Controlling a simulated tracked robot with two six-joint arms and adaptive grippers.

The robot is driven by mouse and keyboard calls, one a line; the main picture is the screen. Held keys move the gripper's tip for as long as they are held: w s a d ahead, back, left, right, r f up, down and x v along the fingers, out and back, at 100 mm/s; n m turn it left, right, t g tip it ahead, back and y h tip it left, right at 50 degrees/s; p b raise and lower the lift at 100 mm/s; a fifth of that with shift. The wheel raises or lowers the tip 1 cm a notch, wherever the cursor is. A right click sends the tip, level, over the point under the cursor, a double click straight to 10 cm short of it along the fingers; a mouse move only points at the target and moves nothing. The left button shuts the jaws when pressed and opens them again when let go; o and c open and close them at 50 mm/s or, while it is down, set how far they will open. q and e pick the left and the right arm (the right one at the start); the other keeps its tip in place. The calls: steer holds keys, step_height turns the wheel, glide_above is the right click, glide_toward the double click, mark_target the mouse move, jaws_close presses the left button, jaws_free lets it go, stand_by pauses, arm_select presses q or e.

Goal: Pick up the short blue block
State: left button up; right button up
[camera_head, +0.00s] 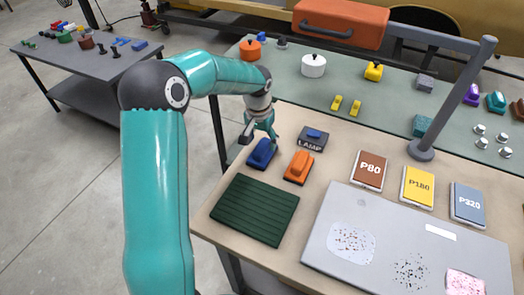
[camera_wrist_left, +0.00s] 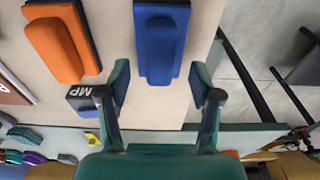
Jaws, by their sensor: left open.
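A blue block (camera_head: 262,153) with a dark underside lies on the tan worktop, left of an orange block (camera_head: 299,167). My left gripper (camera_head: 259,130) is at the far end of the blue block, its fingers spread and empty. In the left wrist view the blue block (camera_wrist_left: 160,45) lies just ahead of the open left gripper (camera_wrist_left: 160,92), in line with the gap between the fingers. The orange block (camera_wrist_left: 60,45) is to its left there. My right gripper is not in view.
A dark LAMP box (camera_head: 312,140) with a blue piece on top stands behind the orange block. A green ribbed mat (camera_head: 254,210) lies in front. P80 (camera_head: 369,171), P180 (camera_head: 417,187) and P320 (camera_head: 467,205) packs are to the right. A grey post (camera_head: 453,105) rises at the right.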

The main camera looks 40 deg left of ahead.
mark_target(262, 146)
arm_select(q)
steer(key=f, duration=0.3)
steer(key=shift+w+f+p, duration=0.2)
steer(key=shift+f+p, duration=0.15)
steer(key=shift+f+b, duration=0.2)
steer(key=shift+b, duration=0.2)
steer(key=shift+c, duration=0.4)
steer(key=c, duration=0.7)
steer(key=shift+r, duration=0.15)
